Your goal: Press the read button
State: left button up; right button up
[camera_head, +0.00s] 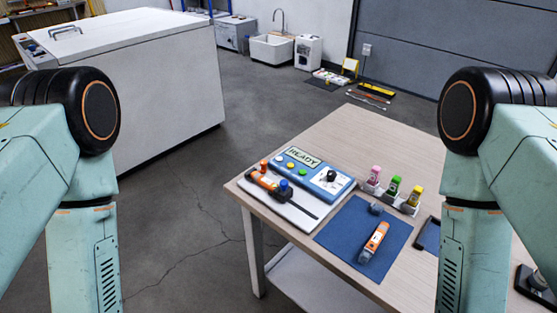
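A blue device (318,183) with a sign reading READY (303,157) lies on the table, left of its middle. Its top carries small coloured buttons, among them a yellow button (291,165) and a green button (302,172). I cannot read any label that tells which one is the read button. A white plate with a dark round part (332,176) is at the device's right end. My two arms come in at the left and right edges and run down out of the picture. Neither gripper shows, and neither arm overlaps the device.
The wooden table (380,138) has a bare far part. A white board (300,218) with an orange and black tool lies in front of the device. A blue mat (345,225) holds an orange and white pen-like item (374,242). Small pink, green and yellow bottles (394,188) stand behind it.

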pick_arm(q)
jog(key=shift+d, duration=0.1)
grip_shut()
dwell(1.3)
